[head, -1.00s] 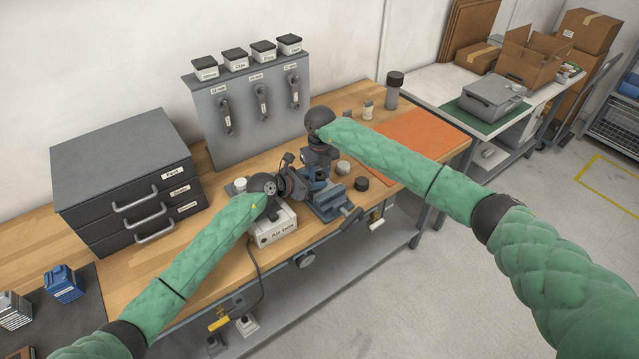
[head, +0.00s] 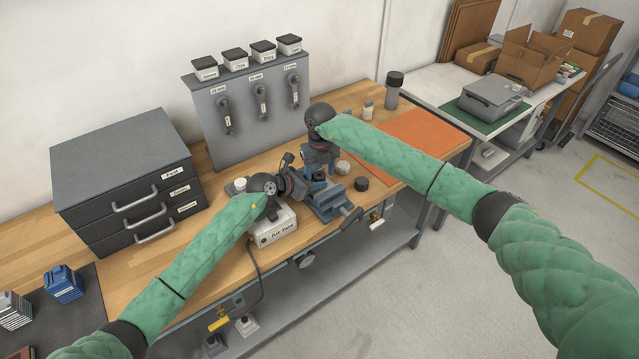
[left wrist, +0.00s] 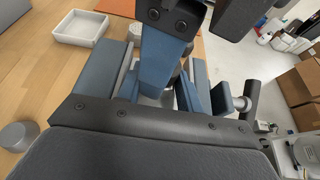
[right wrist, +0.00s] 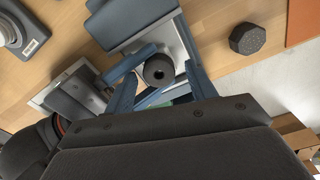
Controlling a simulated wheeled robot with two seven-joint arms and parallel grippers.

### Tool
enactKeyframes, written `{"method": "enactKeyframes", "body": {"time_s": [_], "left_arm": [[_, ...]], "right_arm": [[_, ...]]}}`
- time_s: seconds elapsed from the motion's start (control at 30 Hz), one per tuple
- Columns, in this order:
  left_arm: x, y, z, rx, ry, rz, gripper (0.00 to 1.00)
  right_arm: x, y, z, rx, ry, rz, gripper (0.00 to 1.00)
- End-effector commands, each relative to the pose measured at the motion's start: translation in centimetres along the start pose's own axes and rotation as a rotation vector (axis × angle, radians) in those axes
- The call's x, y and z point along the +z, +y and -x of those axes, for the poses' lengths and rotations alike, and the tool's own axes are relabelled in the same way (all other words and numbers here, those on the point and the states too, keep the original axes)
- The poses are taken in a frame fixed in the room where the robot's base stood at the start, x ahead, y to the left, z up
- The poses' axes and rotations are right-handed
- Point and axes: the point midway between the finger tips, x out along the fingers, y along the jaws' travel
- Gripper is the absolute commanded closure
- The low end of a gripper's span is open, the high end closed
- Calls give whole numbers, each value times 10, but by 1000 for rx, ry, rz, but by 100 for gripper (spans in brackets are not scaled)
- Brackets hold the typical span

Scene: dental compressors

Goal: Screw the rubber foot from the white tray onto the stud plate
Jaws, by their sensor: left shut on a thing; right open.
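My left gripper (head: 302,186) reaches in from the left at the blue vise (head: 330,204). Its fingers (right wrist: 142,80) are shut on the rubber foot (right wrist: 160,70), a dark round piece with a hole in its top. My right gripper (head: 318,162) is above it, pointing down. Its fingers (right wrist: 163,88) are open on either side of the foot. A light metal plate (right wrist: 185,50), probably the stud plate, shows under the foot; its stud is hidden. The white tray (left wrist: 62,37) looks empty on the bench in the left wrist view.
A black knob-like piece (head: 361,184) and a grey round piece (head: 343,167) stand near the vise. The Air box (head: 278,232) is under my left wrist. An orange mat (head: 415,135) lies to the right. A tool panel (head: 240,110) stands behind.

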Motion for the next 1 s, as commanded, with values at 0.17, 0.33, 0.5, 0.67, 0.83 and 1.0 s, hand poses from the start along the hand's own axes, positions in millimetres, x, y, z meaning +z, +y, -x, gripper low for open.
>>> {"method": "enactKeyframes", "body": {"time_s": [0.17, 0.33, 0.5, 0.67, 0.83, 1.0], "left_arm": [[3, 2, 1, 3, -4, -2, 100], [3, 2, 1, 3, -4, -2, 100], [3, 2, 1, 3, -4, -2, 100], [3, 2, 1, 3, -3, -2, 100], [3, 2, 1, 4, -3, -2, 100], [2, 2, 1, 3, -3, -2, 100]], "right_arm": [[1, 0, 23, 0, -4, 0, 43], [0, 0, 35, 1, -2, 1, 43], [0, 0, 35, 1, -1, 1, 43], [1, 0, 39, 0, -2, 21, 47], [2, 0, 56, -1, -2, 156, 47], [1, 0, 68, -1, 1, 266, 47]]}}
